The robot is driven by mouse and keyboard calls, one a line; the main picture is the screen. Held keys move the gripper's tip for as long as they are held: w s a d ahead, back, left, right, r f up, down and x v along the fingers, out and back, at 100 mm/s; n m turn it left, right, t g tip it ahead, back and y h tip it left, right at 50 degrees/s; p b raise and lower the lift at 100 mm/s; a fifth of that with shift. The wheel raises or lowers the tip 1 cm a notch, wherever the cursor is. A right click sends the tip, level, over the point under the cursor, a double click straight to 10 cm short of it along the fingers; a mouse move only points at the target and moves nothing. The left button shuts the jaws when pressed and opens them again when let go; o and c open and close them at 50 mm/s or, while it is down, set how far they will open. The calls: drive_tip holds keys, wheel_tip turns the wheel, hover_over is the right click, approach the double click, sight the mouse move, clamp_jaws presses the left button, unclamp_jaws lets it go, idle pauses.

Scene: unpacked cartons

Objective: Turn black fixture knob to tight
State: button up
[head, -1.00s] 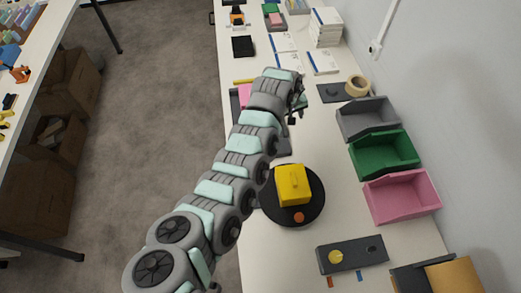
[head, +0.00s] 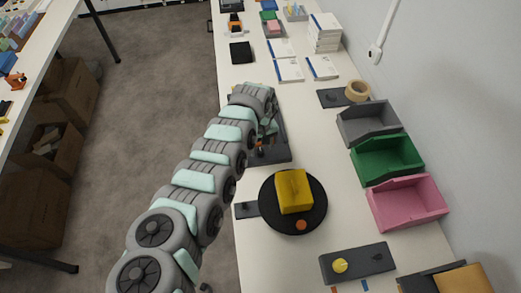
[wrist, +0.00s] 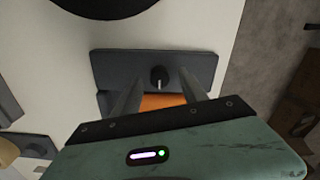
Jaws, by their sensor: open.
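In the wrist view, the black knob (wrist: 159,78) with a white mark stands on a dark grey fixture plate (wrist: 118,68). My gripper (wrist: 160,95) is open, with one finger on each side of the knob's line and the knob just beyond the fingertips. Contact with the knob does not show. An orange surface (wrist: 163,101) shows between the fingers, below the knob. In the head view my gripper (head: 265,138) is over the dark plate (head: 281,150), and my arm hides the knob. No "tight" label is readable.
A black turntable (head: 315,215) carrying a yellow block (head: 294,190) stands close by on the near side. Grey (head: 365,120), green (head: 385,158) and pink (head: 405,200) bins line the wall side.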

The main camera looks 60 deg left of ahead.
drive_tip(key=shift+f, duration=0.5)
clamp_jaws()
idle(0.3)
